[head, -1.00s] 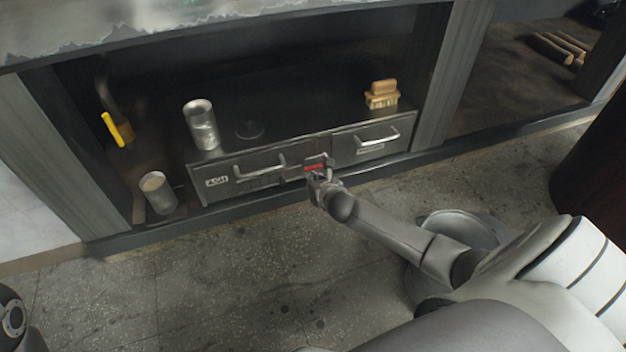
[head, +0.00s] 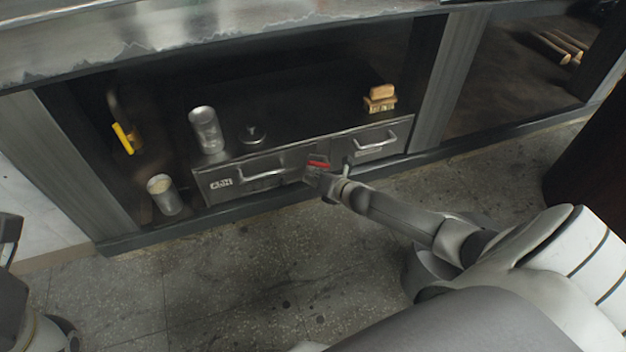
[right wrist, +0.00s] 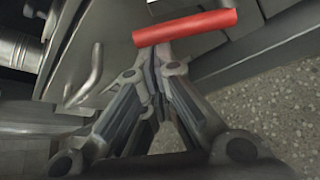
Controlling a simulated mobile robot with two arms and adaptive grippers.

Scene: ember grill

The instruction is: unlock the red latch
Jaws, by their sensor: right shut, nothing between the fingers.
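The red latch (head: 319,165) sits on the front of the metal drawer box, between the left drawer and the right drawer. In the right wrist view its red bar (right wrist: 184,28) lies slightly tilted, just beyond my fingertips. My right gripper (head: 325,178) is at the latch, with its shut, empty fingers (right wrist: 158,62) close under the red bar. I cannot tell whether they touch it. The left drawer (head: 250,174) and right drawer (head: 372,144) look closed. Part of my left arm shows at the lower left edge, but its gripper fingers do not.
A metal canister (head: 207,130) and a small round lid (head: 253,133) stand on the box, with a wooden brush (head: 380,98) at its right. A cup (head: 164,194) stands left of the box. A yellow-handled tool (head: 127,138) hangs behind. The stone floor in front is clear.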

